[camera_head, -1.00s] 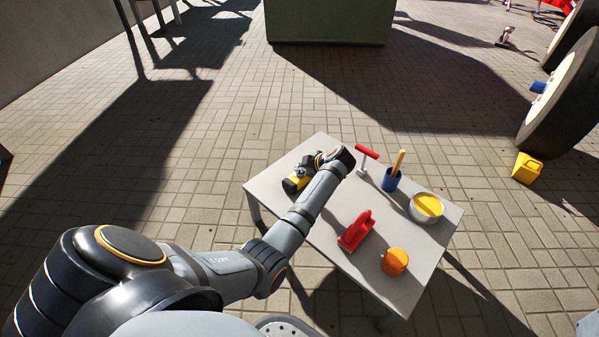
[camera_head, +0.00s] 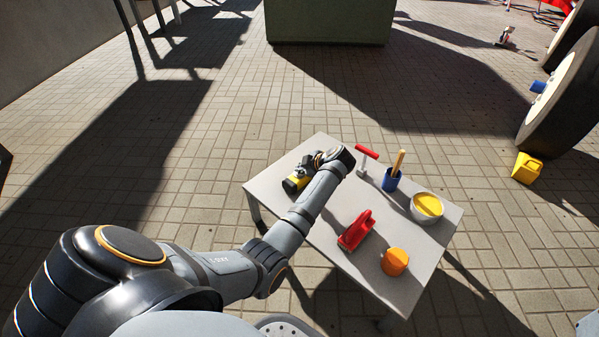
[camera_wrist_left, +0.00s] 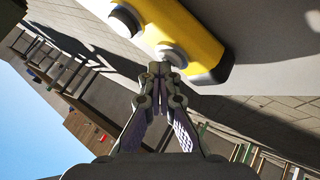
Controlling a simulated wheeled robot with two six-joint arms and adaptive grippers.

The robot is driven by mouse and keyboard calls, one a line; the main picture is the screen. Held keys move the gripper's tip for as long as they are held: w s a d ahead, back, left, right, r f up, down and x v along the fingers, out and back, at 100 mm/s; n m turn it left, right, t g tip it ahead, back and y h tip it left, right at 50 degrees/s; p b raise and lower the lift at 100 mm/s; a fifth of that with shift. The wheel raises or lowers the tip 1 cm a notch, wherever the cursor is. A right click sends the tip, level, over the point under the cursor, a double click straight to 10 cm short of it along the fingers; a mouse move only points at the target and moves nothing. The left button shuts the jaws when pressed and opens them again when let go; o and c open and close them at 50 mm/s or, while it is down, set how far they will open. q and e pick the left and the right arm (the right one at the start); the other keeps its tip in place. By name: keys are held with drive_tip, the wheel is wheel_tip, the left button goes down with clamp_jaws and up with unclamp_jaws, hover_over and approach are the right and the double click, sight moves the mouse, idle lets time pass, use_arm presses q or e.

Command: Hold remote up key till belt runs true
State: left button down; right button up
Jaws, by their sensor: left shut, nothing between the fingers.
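The yellow remote with black ends (camera_head: 295,183) lies on the grey table near its left corner. In the left wrist view the remote (camera_wrist_left: 205,45) shows large, with a dark round key (camera_wrist_left: 127,20) and a pale round key (camera_wrist_left: 173,54). My left gripper (camera_head: 312,163) is at the remote, partly hidden by its own wrist. In the wrist view its closed fingertips (camera_wrist_left: 160,70) are at the pale key's edge; I cannot tell whether they press it. Nothing is between the fingers. My right gripper is not in view. I cannot make out a belt.
On the table (camera_head: 330,255) stand a red T-handled tool (camera_head: 366,153), a blue cup with a wooden handle (camera_head: 391,181), a bowl of yellow stuff (camera_head: 427,207), a red tool (camera_head: 356,231) and an orange pot (camera_head: 394,262).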

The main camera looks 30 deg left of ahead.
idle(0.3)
use_arm(q)
drive_tip(key=shift+r+p, duration=0.8)
wheel_tip(320, 180, up, 5)
drive_tip(key=p, duration=0.4)
drive_tip(key=shift+r+p, duration=0.1)
drive_tip(key=shift+p, duration=0.25)
idle(0.6)
